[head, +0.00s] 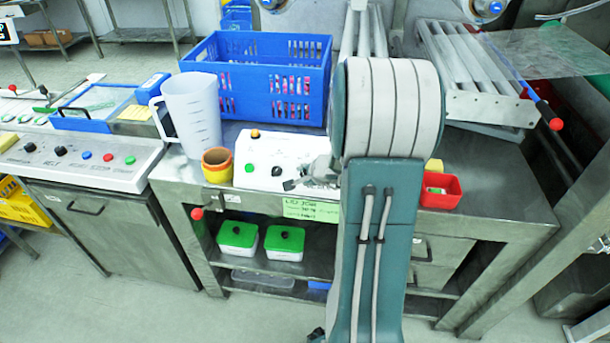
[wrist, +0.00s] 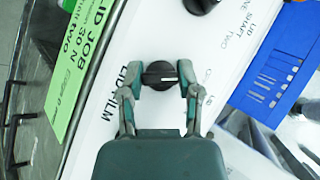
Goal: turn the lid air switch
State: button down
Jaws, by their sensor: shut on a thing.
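A black rotary switch (wrist: 159,75) with a white pointer line sits on a white panel in the wrist view. My gripper (wrist: 161,82) has one fingertip on each side of it and is shut on it. The pointer line runs roughly sideways across the picture. Lettering reading "LID FILM" is by the left finger; lettering to the right is partly covered, so I cannot read the switch's full name.
A second black knob (head: 277,171) and a green button (head: 249,168) are on the box. A blue crate (head: 258,82) stands behind, a jug (head: 191,112) and stacked cups (head: 217,166) at left, a red bin (head: 440,190) at right. A green label (wrist: 83,62) hangs at the front edge.

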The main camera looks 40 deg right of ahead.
jog(key=shift+f, duration=0.1)
jog(key=m+t, duration=0.1)
jog(key=m, duration=0.1)
jog(key=m+t+h, duration=0.1)
jog(key=m, duration=0.2)
jog(key=shift+s+f+t, duration=0.15)
jog(key=shift+t, duration=0.25)
jog(key=m+t+h, duration=0.1)
jog(key=m, duration=0.2)
jog(key=m+t+h, duration=0.1)
jog(key=m+h, duration=0.1)
jog(key=m, duration=0.1)
jog(key=shift+a+f, duration=0.1)
jog(key=shift+m, duration=0.3)
jog(key=shift+c, duration=1.5)
grip_release()
jog(key=shift+t, duration=0.3)
